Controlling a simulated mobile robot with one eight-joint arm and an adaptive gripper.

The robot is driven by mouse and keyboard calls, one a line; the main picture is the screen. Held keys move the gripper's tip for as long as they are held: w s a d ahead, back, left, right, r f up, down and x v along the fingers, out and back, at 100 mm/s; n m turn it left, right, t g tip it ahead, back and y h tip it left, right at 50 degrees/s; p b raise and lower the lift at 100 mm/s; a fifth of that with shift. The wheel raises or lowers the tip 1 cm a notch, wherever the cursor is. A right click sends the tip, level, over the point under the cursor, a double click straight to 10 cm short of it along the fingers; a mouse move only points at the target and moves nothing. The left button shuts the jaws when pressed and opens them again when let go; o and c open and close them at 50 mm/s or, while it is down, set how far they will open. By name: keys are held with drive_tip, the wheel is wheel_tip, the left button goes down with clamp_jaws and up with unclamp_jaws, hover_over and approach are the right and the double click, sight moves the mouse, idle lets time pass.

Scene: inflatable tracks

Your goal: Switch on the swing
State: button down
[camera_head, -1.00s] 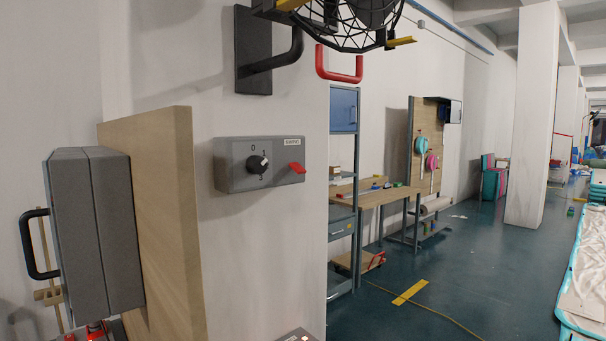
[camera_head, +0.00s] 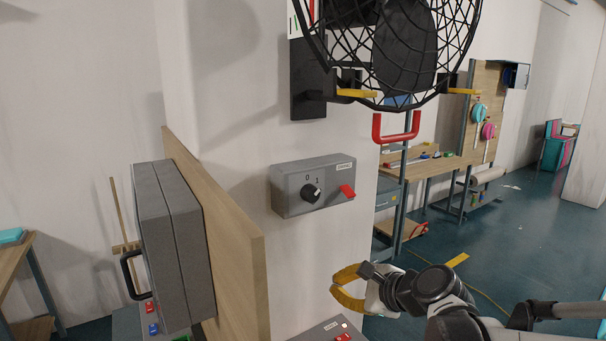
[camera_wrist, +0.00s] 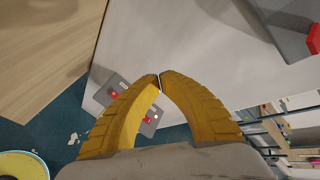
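A grey control box (camera_head: 290,187) is fixed to the white pillar in the head view. In the wrist view, part of a grey box (camera_wrist: 278,22) with a red piece (camera_wrist: 314,39) shows at top right.
A caged fan (camera_head: 400,45) with a red handle (camera_head: 396,127) overhangs above the box. A wooden panel (camera_head: 222,225) carrying a grey case (camera_head: 175,240) juts out at left. A lower box with red buttons (camera_head: 343,337) lies below. Open floor is at right.

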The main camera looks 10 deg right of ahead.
sight(340, 202)
drive_tip(key=w+d+r+m+t+p, duration=0.3)
drive_tip(key=w+d+r+m+p, duration=0.3)
drive_tip(key=d+r+m, duration=0.3)
drive_tip(key=shift+d+r+m+t+p, duration=0.2)
drive_tip(key=shift+r+m+t+p, duration=0.2)
drive_tip(key=shift+r+m+p, duration=0.6)
drive_tip(key=shift+f, duration=0.15)
drive_tip(key=w+a+p, duration=0.1)
drive_tip(key=w, duration=0.1)
drive_tip(key=w+r+p, duration=0.1)
drive_tip(key=w, duration=0.2)
drive_tip(key=w+a+p, duration=0.1)
drive_tip(key=w, duration=0.1)
drive_tip(key=shift+w+a+r, duration=0.2)
drive_tip(key=shift+w+a, duration=0.1)
drive_tip(key=shift+s+r, duration=0.2)
drive_tip(key=shift+w+f, duration=0.1)
drive_tip(key=shift+w, duration=0.15)
drive_tip(key=shift+s, duration=0.1)
